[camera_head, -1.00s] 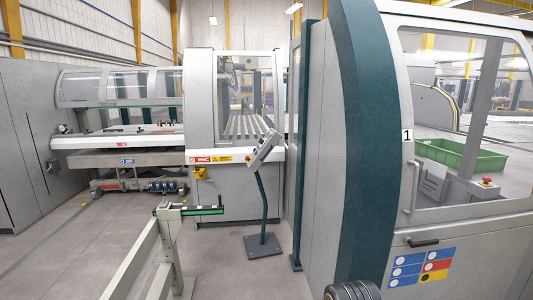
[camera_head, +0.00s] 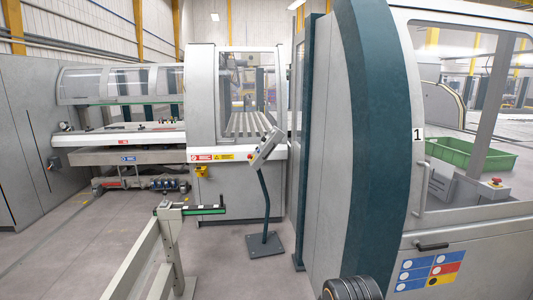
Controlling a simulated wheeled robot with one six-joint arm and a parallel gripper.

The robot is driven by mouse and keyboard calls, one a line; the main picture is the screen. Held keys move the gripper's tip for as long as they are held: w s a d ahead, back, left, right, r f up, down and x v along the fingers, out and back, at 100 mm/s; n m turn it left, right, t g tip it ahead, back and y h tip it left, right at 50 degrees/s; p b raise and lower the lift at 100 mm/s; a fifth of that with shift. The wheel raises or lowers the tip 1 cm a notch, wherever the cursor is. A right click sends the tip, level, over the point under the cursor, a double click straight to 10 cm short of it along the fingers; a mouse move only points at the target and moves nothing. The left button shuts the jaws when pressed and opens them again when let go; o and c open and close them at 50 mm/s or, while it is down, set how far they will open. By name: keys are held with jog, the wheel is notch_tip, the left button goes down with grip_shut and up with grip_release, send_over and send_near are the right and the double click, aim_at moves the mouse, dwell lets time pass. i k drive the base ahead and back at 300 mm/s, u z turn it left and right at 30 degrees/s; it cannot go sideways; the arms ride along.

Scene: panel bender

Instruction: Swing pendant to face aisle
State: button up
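The pendant (camera_head: 264,148) is a small light-grey control box, tilted, on top of a thin dark post. The post (camera_head: 266,208) stands on a flat square base plate (camera_head: 264,244) on the floor, in front of the middle machine cabinet. The pendant is seen mostly edge-on, so its face is hard to make out. A dark ribbed part at the bottom edge looks like part of my arm. My gripper is not in view, and nothing is seen touching the pendant.
A grey rail with a green-edged bar (camera_head: 204,210) stands left of the post. A large machine with a teal curved edge (camera_head: 377,150) fills the right. It shows a door handle (camera_head: 421,190) and, through its window, a green bin (camera_head: 470,153). Grey floor (camera_head: 225,262) is open around the base plate.

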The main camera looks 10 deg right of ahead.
aim_at(275, 135)
jog(key=u, duration=0.25)
jog(key=i, duration=3.45)
